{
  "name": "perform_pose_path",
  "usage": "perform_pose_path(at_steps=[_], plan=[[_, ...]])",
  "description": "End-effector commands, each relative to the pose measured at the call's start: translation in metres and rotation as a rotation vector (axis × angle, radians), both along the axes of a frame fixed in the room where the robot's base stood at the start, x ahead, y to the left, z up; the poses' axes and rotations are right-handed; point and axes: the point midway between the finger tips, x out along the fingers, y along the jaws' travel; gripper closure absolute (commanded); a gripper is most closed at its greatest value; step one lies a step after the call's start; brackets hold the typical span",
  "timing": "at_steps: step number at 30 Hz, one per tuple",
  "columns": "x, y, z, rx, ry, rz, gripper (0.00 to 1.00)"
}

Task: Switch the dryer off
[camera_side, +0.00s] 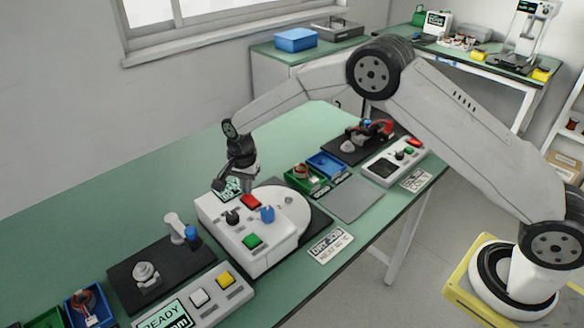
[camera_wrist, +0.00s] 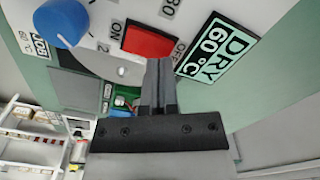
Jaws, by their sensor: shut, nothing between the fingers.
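The dryer (camera_side: 236,246) is a white box on the green bench, with a round white lid behind its panel. Its red switch (camera_side: 251,201) is between a black knob and a blue knob (camera_side: 267,214). In the wrist view the red switch (camera_wrist: 150,41) has ON printed at its left end and OFF at its right end. The display (camera_wrist: 219,48) is lit and reads DRY 60 °C. My gripper (camera_side: 248,190) points down over the panel, shut and empty. In the wrist view its fingertips (camera_wrist: 158,62) overlap the switch's edge near the OFF end; I cannot tell whether they touch.
A green button (camera_side: 252,241) is at the panel's front. A card (camera_side: 331,247) lies in front of the dryer. A black station (camera_side: 155,268) stands left; green and blue bins (camera_side: 327,165) and another control box (camera_side: 395,160) stand right. A grey plate (camera_side: 350,197) lies between.

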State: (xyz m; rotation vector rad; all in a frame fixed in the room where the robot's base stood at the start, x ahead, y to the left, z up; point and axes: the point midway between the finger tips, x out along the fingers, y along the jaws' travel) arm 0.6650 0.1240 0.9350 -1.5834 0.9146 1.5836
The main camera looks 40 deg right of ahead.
Motion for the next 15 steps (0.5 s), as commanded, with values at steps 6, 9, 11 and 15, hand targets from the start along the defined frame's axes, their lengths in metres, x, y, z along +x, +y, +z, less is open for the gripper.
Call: perform_pose_path(at_steps=[6, 9, 11, 15], plan=[[0.0001, 0.0, -0.0024, 0.0, 0.0, 0.0, 1.0], [0.0001, 0.0, -0.0034, 0.0, 0.0, 0.0, 1.0], [0.0001, 0.0, -0.004, 0.0, -0.001, 0.0, 1.0], [0.0002, 0.0, -0.0055, 0.0, -0.001, 0.0, 1.0]])
